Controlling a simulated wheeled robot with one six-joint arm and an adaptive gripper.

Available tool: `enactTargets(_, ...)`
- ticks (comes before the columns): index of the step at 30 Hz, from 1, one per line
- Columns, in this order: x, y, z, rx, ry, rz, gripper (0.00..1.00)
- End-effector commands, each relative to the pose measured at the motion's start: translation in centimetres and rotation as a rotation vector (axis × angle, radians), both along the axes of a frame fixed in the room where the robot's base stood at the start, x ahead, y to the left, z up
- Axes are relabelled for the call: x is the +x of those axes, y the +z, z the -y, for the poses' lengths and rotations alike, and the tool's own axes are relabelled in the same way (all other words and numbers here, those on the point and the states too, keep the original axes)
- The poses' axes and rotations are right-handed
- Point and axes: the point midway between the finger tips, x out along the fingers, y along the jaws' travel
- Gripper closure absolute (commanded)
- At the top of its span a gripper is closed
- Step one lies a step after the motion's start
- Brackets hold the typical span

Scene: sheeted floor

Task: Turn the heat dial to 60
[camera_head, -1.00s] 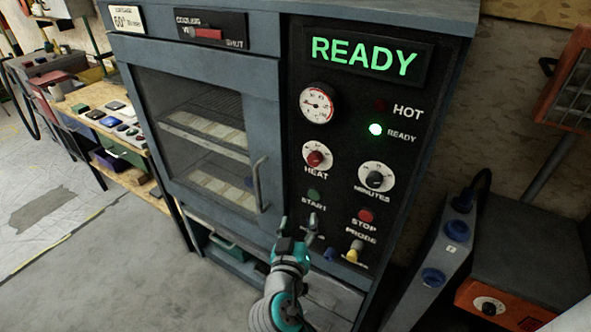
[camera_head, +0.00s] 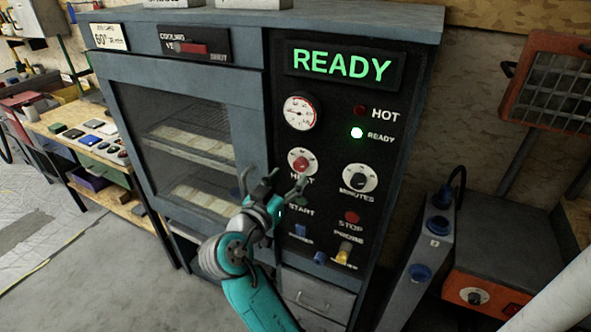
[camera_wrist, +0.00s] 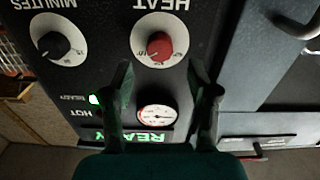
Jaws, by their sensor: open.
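The heat dial (camera_head: 300,162) is a red knob on a round white scale, on the oven's black control panel. In the wrist view, which is upside down, the heat dial (camera_wrist: 160,46) sits beyond my fingertips, roughly between their lines. My gripper (camera_head: 272,186) is open and empty, just in front of the panel and a little below the dial in the head view. Its two fingers also show in the wrist view (camera_wrist: 160,80). I see no contact with the knob. The knob's exact setting is too small to read. A label card (camera_head: 105,37) at the oven's top left reads 60°.
The minutes dial (camera_head: 359,178) is right of the heat dial. A gauge (camera_head: 300,113) and the green READY display (camera_head: 342,65) are above. The red stop button (camera_head: 351,217) and yellow probe plug (camera_head: 344,252) are below. The oven door (camera_head: 185,130) is shut at left.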

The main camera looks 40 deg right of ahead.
Motion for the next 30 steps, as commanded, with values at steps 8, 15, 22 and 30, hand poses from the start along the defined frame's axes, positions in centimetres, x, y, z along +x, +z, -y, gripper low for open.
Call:
enactTargets(8, 1.3, 0.0, 3.6, 0.0, -0.001, 0.0, 0.4)
enactTargets(15, 1.6, 0.0, 4.4, 0.001, 0.001, -0.001, 0.4)
enactTargets(22, 1.6, 0.0, 4.4, 0.0, 0.001, -0.001, 0.48)
enactTargets(30, 1.6, 0.0, 4.4, 0.0, 0.001, -0.001, 1.0)
